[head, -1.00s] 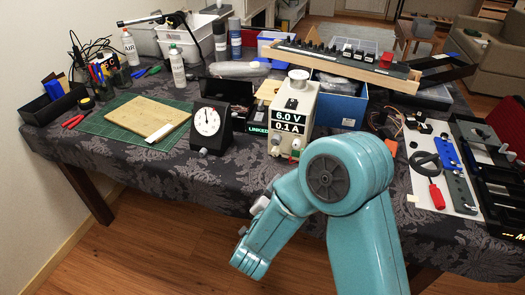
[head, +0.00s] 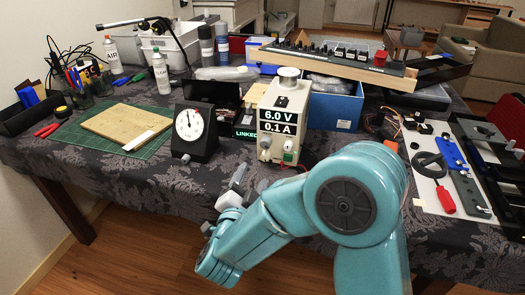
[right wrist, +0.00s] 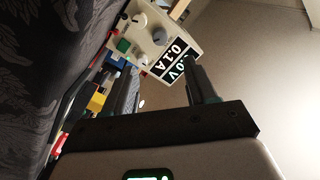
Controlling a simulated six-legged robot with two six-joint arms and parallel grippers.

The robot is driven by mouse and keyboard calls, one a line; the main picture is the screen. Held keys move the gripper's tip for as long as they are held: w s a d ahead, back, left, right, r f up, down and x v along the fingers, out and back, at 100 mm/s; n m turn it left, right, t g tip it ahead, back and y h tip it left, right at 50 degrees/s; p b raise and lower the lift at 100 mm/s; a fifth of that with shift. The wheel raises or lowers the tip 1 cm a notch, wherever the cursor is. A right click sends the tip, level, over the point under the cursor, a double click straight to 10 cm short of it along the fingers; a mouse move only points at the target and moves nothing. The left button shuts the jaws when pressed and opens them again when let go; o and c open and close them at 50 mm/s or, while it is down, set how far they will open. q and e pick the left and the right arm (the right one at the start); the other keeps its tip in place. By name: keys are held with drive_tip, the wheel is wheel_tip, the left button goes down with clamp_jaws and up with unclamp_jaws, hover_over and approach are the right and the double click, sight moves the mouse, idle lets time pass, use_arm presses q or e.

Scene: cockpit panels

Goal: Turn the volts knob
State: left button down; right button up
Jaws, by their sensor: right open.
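The beige power supply (head: 283,101) stands near the table's front edge, its display reading 6.0 V and 0.1 A. No label is legible, so I cannot tell which is the volts knob. My right gripper (head: 226,196) is at the table's front edge, left of and below the supply. In the wrist view its fingers (right wrist: 160,68) are apart with nothing between them, and the supply lies beyond their tips. My left gripper is out of view.
A black dial gauge (head: 195,128) stands left of the supply. A blue box (head: 335,104) and a long switch panel (head: 333,64) are behind and right of it. A tray of tools (head: 447,170) lies at the right. The cloth in front of the gauge is clear.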

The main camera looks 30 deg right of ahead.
sight(264, 146)
drive_tip(key=x, duration=1.2)
drive_tip(key=shift+a, duration=0.1)
clamp_jaws()
drive_tip(key=c, duration=1.1)
unclamp_jaws()
drive_tip(key=shift+f+b, duration=0.15)
drive_tip(key=shift+b, duration=0.45)
drive_tip(key=shift+o, duration=0.2)
drive_tip(key=m+b, duration=0.5)
drive_tip(key=b, duration=0.2)
drive_tip(key=shift+f+b, duration=0.2)
drive_tip(key=shift+b, duration=0.1)
drive_tip(key=shift+r+m+b, duration=0.1)
drive_tip(key=shift+m+b, duration=0.9)
drive_tip(key=shift+b, duration=0.15)
drive_tip(key=shift+r+m+b, duration=0.15)
drive_tip(key=shift+m+b, duration=0.35)
drive_tip(key=shift+b, duration=0.05)
